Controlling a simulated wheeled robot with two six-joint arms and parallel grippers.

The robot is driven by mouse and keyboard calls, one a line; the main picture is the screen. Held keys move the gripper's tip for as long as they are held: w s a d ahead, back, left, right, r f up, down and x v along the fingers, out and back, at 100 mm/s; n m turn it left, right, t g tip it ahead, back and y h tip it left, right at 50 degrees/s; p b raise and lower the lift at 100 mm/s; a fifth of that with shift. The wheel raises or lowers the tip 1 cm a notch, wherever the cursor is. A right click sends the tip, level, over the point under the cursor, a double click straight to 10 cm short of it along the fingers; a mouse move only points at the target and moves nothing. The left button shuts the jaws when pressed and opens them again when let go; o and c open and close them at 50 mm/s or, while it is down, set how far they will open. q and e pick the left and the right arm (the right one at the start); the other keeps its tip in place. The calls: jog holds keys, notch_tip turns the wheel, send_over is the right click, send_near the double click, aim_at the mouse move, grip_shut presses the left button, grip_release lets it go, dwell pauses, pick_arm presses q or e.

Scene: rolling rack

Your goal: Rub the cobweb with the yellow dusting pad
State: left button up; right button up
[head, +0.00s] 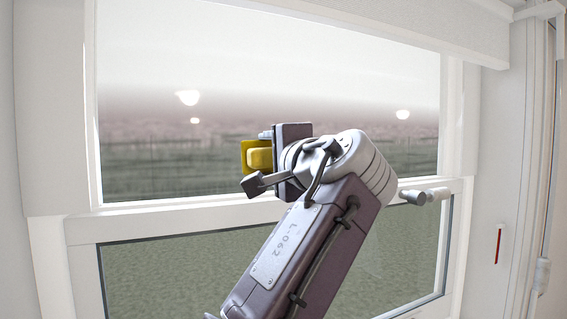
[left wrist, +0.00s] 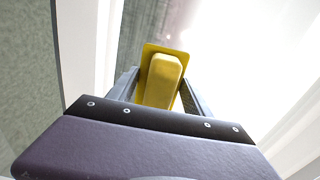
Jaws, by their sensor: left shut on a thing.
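The yellow dusting pad (head: 259,158) is held up in front of the upper window pane, near the middle of the head view. It also shows in the left wrist view (left wrist: 164,78), as a yellow block on a thin yellow plate. My left gripper (left wrist: 160,95) is shut on the block, with one finger on each side. In the head view my left wrist and forearm hide part of the gripper. I cannot make out the cobweb clearly in either view. My right gripper is in neither view.
A white window frame (head: 80,229) surrounds an upper and a lower pane. A grey knob-like fitting (head: 424,196) sticks out from the crossbar, right of my left wrist. A narrow red strip (head: 499,244) is on the right wall. The space left of the pad looks clear.

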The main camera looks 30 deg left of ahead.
pick_arm(q)
jog(key=shift+s+a, duration=0.2)
jog(key=shift+d, duration=0.1)
jog(key=shift+d, duration=0.3)
jog(key=v, duration=0.5)
jog(key=shift+s, duration=0.2)
jog(key=shift+w, duration=0.1)
